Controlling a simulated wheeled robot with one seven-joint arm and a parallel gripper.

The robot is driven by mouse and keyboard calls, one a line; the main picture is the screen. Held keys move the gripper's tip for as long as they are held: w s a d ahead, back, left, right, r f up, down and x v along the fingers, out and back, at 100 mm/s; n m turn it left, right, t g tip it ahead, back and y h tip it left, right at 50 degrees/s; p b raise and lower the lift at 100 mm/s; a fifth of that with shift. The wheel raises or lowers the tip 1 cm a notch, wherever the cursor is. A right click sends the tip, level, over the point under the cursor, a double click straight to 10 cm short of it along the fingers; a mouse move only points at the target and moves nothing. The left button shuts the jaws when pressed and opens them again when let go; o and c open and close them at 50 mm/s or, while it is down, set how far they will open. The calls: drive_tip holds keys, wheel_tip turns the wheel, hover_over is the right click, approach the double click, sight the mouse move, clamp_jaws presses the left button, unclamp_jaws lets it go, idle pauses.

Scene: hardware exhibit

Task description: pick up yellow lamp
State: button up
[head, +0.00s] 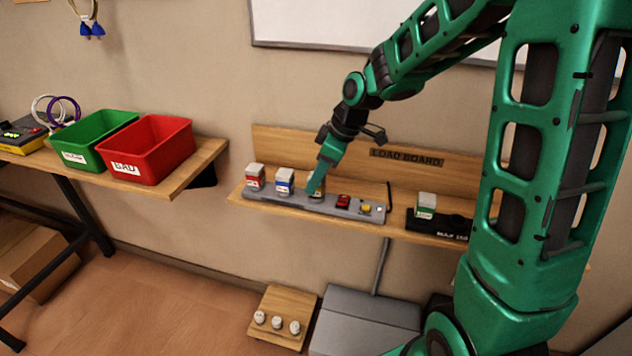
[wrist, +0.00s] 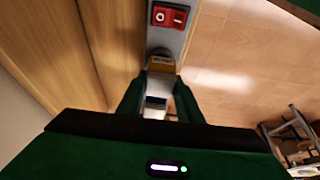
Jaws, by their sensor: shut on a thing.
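The yellow lamp (head: 318,190) stands on the grey strip (head: 292,202) on the wall shelf, between the blue lamp and the red switch. Most of it is hidden by my gripper in the head view. In the wrist view its yellow-banded end (wrist: 162,66) shows between the fingertips. My gripper (head: 319,183) reaches down onto it and is shut on it; its fingers (wrist: 160,80) flank it. I cannot tell whether the lamp is lifted off the strip.
The blue lamp (head: 285,181) stands close left of my gripper, with the red lamp (head: 254,177) beyond it. The red switch (head: 343,202) is close on the right. A green lamp (head: 426,205) sits on a black base. Green (head: 93,138) and red (head: 146,150) bins are left.

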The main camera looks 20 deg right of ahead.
sight(310, 175)
wheel_tip(310, 175, up, 4)
drive_tip(key=shift+a, duration=0.1)
drive_tip(key=s+a+r, duration=0.2)
drive_tip(key=a+r, duration=0.4)
drive_tip(key=a, duration=0.5)
drive_tip(key=shift+a+r, duration=0.15)
drive_tip(key=shift+r, duration=0.1)
drive_tip(key=shift+s, duration=0.1)
idle(0.4)
